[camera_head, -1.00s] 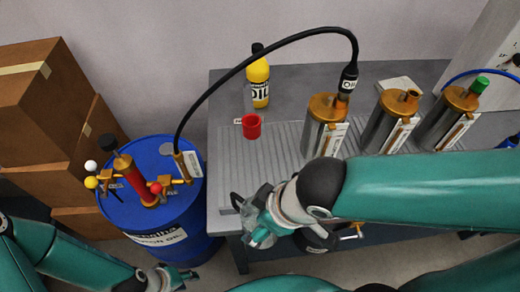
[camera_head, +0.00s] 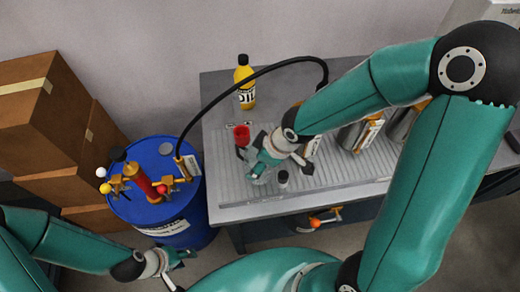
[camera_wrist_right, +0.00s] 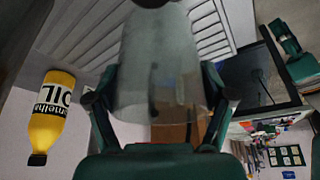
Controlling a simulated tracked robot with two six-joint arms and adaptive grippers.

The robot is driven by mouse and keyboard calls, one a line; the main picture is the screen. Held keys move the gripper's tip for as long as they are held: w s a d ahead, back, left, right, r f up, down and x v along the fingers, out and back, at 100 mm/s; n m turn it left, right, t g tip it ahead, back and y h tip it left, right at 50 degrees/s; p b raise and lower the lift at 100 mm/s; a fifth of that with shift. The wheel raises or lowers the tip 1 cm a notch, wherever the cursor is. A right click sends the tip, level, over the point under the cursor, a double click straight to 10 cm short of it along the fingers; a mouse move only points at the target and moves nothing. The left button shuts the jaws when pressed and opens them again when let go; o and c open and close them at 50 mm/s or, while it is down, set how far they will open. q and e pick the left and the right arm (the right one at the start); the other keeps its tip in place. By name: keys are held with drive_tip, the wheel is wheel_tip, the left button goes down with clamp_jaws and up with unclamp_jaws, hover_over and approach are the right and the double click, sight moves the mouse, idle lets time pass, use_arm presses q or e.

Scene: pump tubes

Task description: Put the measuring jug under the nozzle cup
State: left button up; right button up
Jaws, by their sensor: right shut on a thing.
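The clear measuring jug (camera_wrist_right: 160,65) is held between the fingers of my right gripper (camera_wrist_right: 160,100) in the right wrist view. In the head view my right gripper (camera_head: 262,168) is over the grooved grey bench, just in front of a red cup (camera_head: 242,135). The jug there is mostly hidden by the gripper. The black hose (camera_head: 270,68) arches from the blue drum's pump over the bench; its nozzle end is hidden behind my right arm, so I cannot make out a nozzle cup. My left gripper (camera_head: 182,268) is low in front of the drum, looking open and empty.
A yellow oil bottle (camera_head: 245,88) stands at the back of the bench (camera_head: 222,190). The blue drum (camera_head: 165,212) with its pump is left of the bench, and cardboard boxes (camera_head: 40,110) are stacked farther left. Metal cylinders (camera_head: 350,137) stand right, partly behind my arm.

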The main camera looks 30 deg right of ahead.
sight(255, 161)
drive_tip(key=shift+w+d+r+p, duration=0.15)
drive_tip(key=shift+w+d+p, duration=0.25)
drive_tip(key=shift+w+p, duration=0.15)
drive_tip(key=shift+w+d+r+p, duration=0.1)
drive_tip(key=shift+w+d+p, duration=0.3)
drive_tip(key=shift+w, duration=0.25)
use_arm(q)
drive_tip(key=shift+r+b, duration=0.65)
drive_tip(key=shift+b, duration=0.15)
use_arm(e)
wheel_tip(255, 161, down, 2)
drive_tip(key=shift+a+f, duration=0.1)
use_arm(q)
drive_tip(key=shift+f, duration=0.1)
use_arm(e)
drive_tip(key=o, duration=1.2)
drive_tip(key=shift+c, duration=0.2)
